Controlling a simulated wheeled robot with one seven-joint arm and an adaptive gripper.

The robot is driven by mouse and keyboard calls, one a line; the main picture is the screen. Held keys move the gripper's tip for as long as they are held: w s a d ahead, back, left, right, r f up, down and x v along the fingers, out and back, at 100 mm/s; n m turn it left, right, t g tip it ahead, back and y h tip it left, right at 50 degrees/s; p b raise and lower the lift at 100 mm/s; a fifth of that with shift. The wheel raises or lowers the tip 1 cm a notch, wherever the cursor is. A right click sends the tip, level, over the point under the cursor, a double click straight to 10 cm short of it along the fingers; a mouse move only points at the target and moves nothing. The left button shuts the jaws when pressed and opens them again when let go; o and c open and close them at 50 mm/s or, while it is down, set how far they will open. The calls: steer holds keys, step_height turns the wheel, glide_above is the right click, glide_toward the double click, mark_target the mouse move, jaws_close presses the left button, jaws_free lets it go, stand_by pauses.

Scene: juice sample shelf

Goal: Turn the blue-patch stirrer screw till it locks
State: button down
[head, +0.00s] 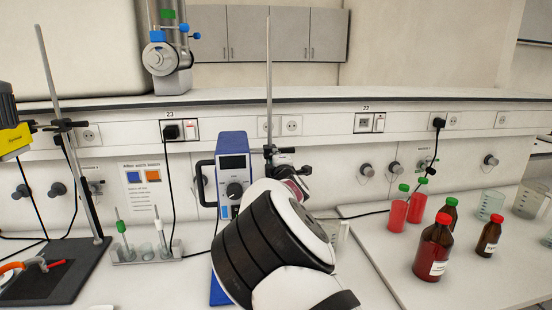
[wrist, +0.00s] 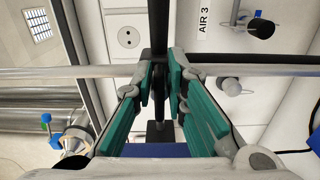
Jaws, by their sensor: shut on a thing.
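The blue stirrer (head: 232,168), with a display and a dial on its front, is mounted beside a tall metal rod (head: 268,75) in the head view. A dark clamp (head: 270,150) sits on that rod. My arm covers the stirrer's lower right side, and my gripper is mostly hidden there. In the wrist view my gripper (wrist: 160,82) has its teal pads closed on a black screw (wrist: 158,78) of the clamp. The rod (wrist: 240,70) crosses the wrist view from side to side. I cannot make out a blue patch on the screw itself.
Another stand (head: 60,130) with a clamp is at the left. A small rack (head: 145,252) is left of the stirrer. Red bottles (head: 434,248) and several other vessels stand on the right bench. Wall sockets (head: 291,125) and valve knobs lie close behind.

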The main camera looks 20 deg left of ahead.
steer(key=c, duration=1.7)
jaws_free()
steer(key=v, duration=1.2)
